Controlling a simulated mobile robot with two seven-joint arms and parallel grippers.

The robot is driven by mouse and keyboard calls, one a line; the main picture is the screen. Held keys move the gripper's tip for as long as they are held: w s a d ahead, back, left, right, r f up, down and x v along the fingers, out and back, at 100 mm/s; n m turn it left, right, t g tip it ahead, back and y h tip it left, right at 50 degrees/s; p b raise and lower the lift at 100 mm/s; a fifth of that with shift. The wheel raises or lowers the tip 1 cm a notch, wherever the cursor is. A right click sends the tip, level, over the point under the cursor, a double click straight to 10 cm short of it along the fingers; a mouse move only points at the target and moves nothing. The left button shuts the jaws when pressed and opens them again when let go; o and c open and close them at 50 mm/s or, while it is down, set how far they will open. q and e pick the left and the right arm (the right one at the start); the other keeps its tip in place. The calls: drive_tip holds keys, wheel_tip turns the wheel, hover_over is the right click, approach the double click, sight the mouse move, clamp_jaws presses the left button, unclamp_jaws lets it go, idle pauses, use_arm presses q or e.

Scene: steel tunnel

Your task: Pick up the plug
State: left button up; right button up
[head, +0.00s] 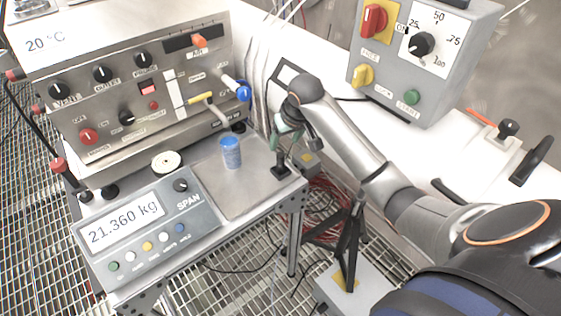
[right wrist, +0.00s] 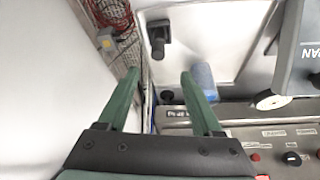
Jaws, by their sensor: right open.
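A small black upright piece (head: 280,168), which looks like the plug, stands at the right corner of the steel weighing plate. It also shows in the right wrist view (right wrist: 159,38), beyond the fingertips and roughly in line with the space between them. My right gripper (head: 288,142) is above and close to it in the head view. Its green fingers (right wrist: 158,80) are apart with nothing between them. I cannot tell the exact height gap. My left gripper is in neither view.
A blue jar (head: 231,153) stands on the weighing plate (head: 235,193), close to the right finger in the wrist view. The scale display (head: 125,221) is in front. A steel control panel (head: 130,90) rises behind. A grey switch box (head: 425,60) stands at upper right.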

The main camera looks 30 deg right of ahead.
sight(281, 155)
drive_tip(key=x, duration=0.4)
drive_tip(key=shift+w+f, duration=0.15)
drive_tip(key=shift+f, duration=0.2)
drive_tip(key=shift+d+x, duration=0.2)
drive_tip(key=shift+x, duration=2.4)
clamp_jaws()
